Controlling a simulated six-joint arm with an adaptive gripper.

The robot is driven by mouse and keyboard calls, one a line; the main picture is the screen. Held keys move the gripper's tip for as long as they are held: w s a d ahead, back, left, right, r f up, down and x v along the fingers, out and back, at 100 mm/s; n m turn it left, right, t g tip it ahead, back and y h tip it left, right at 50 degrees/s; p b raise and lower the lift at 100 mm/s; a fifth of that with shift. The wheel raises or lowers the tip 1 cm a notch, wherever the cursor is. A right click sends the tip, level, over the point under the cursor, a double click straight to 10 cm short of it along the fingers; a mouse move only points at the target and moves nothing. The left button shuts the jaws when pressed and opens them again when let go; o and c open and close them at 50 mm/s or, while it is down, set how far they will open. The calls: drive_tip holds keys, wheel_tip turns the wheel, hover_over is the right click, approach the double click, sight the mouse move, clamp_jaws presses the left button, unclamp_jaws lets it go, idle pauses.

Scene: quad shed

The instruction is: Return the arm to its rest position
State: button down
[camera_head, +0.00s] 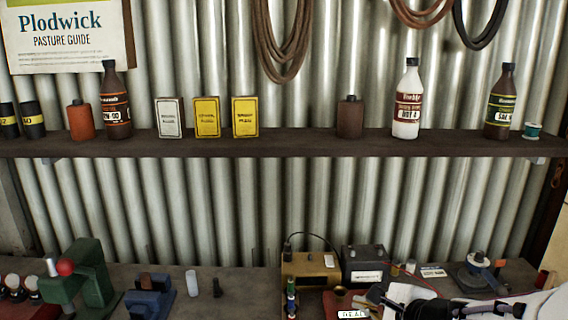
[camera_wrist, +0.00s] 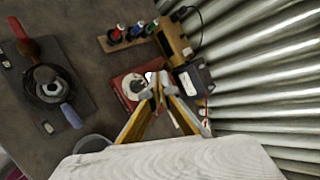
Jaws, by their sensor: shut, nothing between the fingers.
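My gripper (camera_wrist: 157,84) shows in the wrist view, its two yellowish fingers converging at the tips. It is shut and empty. The tips are in front of a red tray (camera_wrist: 126,92) on the bench, and I cannot tell how high above it they are. In the head view, part of my white arm (camera_head: 405,293) enters at the lower right, over the bench. The fingertips are hard to make out there.
The bench (camera_head: 240,290) holds a green press (camera_head: 88,275), a blue vise (camera_head: 150,300), a yellow box (camera_head: 311,268) and a dark battery (camera_head: 364,264). Bottles and boxes stand on the shelf (camera_head: 300,143) above. Corrugated metal (camera_wrist: 265,70) rises close to the right in the wrist view.

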drive_tip(key=s+a+r+n+g+y, duration=0.1)
drive_tip(key=s+a+r+n+g, duration=0.1)
drive_tip(key=s+a+n, duration=0.35)
drive_tip(key=s+a+r+n+g+y, duration=0.1)
drive_tip(key=s+a+r+n+g, duration=0.15)
drive_tip(key=s+n, duration=0.45)
drive_tip(key=s+d+f+n+h, duration=0.1)
drive_tip(key=s+d+n+h, duration=0.5)
drive_tip(key=s, duration=0.7)
drive_tip(key=shift+s+d+f+n, duration=0.15)
drive_tip(key=shift+s+d+n, duration=0.35)
drive_tip(key=shift+d, duration=0.8)
drive_tip(key=shift+w, duration=0.1)
idle(1.3)
